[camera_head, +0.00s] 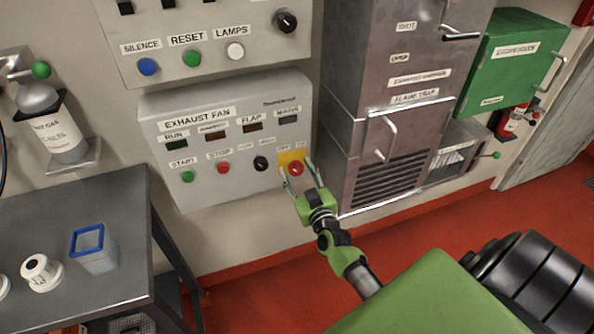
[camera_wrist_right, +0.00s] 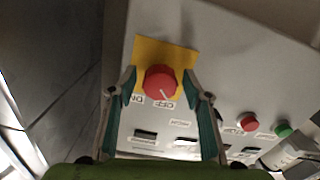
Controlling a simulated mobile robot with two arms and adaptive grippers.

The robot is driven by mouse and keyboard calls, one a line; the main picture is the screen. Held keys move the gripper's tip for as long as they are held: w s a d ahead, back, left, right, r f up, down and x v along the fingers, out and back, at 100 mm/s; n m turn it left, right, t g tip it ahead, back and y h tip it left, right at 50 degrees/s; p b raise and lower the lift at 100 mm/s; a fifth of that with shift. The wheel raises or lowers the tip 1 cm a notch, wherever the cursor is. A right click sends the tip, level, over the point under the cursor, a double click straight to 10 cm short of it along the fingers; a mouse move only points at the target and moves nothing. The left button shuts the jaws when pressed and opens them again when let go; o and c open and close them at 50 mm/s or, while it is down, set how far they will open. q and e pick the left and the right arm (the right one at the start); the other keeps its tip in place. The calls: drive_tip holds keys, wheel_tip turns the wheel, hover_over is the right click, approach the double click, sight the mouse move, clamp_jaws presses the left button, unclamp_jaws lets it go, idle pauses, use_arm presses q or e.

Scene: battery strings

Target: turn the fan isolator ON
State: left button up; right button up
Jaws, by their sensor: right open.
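The fan isolator is a red round knob (camera_head: 296,168) on a yellow plate (camera_head: 284,157) at the lower right of the exhaust fan panel (camera_head: 225,150). The knob also shows in the right wrist view (camera_wrist_right: 160,82), with a pale line pointing to its lower right, toward the OFF label (camera_wrist_right: 161,104); the ON label (camera_wrist_right: 136,99) is to the left of that. My right gripper (camera_head: 301,177) is open. In the right wrist view its fingers (camera_wrist_right: 162,90) stand on both sides of the knob; I cannot tell whether they touch it. My left gripper is not in view.
A black knob (camera_head: 261,163), a red STOP button (camera_head: 223,168) and a green START button (camera_head: 187,176) sit left of the isolator. A steel cabinet (camera_head: 372,120) stands close to its right. A grey table (camera_head: 110,215) is at the left.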

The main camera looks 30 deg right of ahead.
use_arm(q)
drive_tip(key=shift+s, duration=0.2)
use_arm(e)
drive_tip(key=shift+c, duration=0.3)
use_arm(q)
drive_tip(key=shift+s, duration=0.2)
use_arm(e)
drive_tip(key=c, duration=1)
drive_tip(key=shift+m, duration=0.4)
drive_tip(key=shift+c, duration=0.2)
drive_tip(key=m, duration=0.3)
drive_tip(key=shift+m, duration=0.3)
drive_tip(key=m, duration=0.4)
drive_tip(key=shift+m, duration=0.3)
drive_tip(key=m+b, duration=0.1)
drive_tip(key=m, duration=0.3)
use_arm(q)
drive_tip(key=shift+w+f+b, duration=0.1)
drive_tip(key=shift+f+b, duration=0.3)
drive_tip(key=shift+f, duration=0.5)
use_arm(e)
drive_tip(key=shift+m, duration=2.5)
drive_tip(key=o, duration=1.1)
